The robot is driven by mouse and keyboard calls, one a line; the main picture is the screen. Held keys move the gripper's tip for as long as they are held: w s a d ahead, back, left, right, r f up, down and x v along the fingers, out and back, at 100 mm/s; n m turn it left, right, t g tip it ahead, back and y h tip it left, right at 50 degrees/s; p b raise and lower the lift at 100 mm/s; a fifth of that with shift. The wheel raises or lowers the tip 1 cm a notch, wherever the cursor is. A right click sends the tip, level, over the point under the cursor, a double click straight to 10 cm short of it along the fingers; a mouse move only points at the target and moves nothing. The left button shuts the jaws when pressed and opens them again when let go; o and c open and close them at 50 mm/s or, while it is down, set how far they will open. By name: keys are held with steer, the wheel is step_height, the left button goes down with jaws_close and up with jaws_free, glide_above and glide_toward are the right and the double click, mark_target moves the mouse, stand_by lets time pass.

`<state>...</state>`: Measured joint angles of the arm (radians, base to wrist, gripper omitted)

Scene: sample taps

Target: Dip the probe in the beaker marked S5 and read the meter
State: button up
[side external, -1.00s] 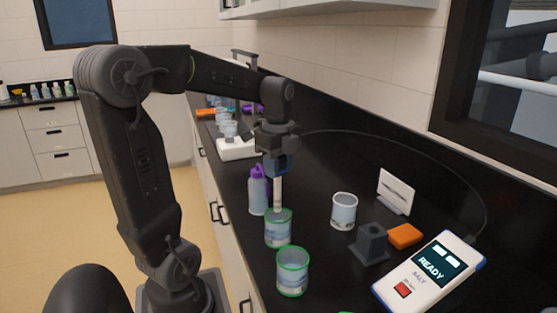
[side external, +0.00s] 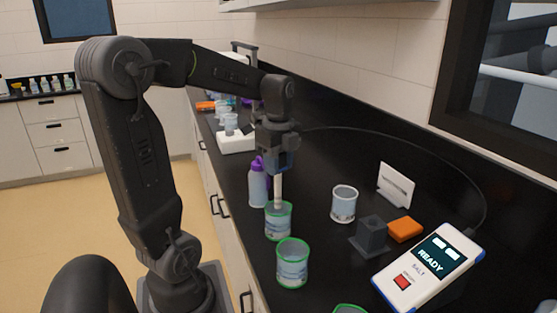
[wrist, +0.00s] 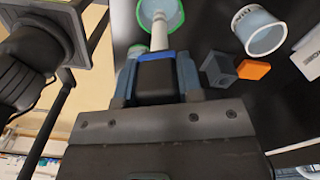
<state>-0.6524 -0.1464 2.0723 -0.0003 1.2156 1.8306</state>
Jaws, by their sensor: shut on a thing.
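My gripper (side external: 278,160) is shut on the probe (side external: 278,190), a pale upright rod. Its lower end is at the mouth of a green-rimmed beaker (side external: 278,228); I cannot tell how deep it is. The probe (wrist: 160,38) and a green-rimmed beaker (wrist: 176,18) also show in the wrist view. Another green-rimmed beaker (side external: 292,268) stands nearer the camera, and a third green rim (side external: 350,308) is cut off at the bottom edge. No S5 marking is readable. The white meter (side external: 428,270) shows READY, with SALT and a red button below its screen.
A purple-capped bottle (side external: 258,186) stands behind the probe. A cable runs along the back of the black bench (side external: 325,165).

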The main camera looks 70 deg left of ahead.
steer(key=shift+f, duration=0.25)
steer(key=shift+f, duration=3.5)
steer(key=shift+r, duration=0.1)
stand_by(0.4)
steer(key=shift+r, duration=4.65)
